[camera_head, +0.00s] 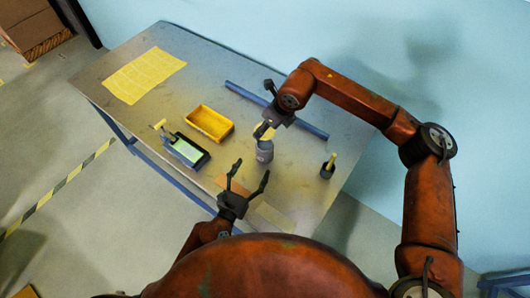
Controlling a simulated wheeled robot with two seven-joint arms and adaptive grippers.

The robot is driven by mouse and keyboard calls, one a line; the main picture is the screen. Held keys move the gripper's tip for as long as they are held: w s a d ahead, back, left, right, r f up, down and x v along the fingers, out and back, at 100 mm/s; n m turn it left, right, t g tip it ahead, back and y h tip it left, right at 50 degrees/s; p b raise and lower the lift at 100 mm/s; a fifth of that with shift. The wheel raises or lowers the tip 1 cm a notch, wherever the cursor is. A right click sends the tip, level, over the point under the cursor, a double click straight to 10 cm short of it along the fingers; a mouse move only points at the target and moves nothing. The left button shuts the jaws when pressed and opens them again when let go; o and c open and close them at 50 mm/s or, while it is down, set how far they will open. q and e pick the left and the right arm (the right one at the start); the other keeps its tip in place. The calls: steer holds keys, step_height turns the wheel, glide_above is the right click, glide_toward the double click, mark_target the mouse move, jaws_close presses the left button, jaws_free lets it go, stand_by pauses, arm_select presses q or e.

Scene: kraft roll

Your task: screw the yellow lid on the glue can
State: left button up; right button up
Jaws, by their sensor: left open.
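The grey glue can (265,153) stands upright on the table, right of the yellow tray. A yellow piece, probably the lid (258,128), shows at the can's top, partly hidden by my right gripper (265,122). I cannot tell whether it sits on the can or just above it. My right gripper reaches down from the upper right over the can; its fingers are too small and overlapped to tell open from shut. My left gripper (248,181) is open and empty, fingers spread, near the table's front edge, below the can and apart from it.
A yellow tray (208,108) and a black holder with a green top (186,150) stand to the left. A blue bar (242,93) lies behind the can. A dark pot with a pale handle (328,169) stands at right. A yellow sheet (145,75) lies far left.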

mark_target(265, 147)
arm_select(q)
steer(key=x, duration=1.1)
steer(key=c, duration=1.8)
arm_select(e)
steer(key=shift+f, duration=2.5)
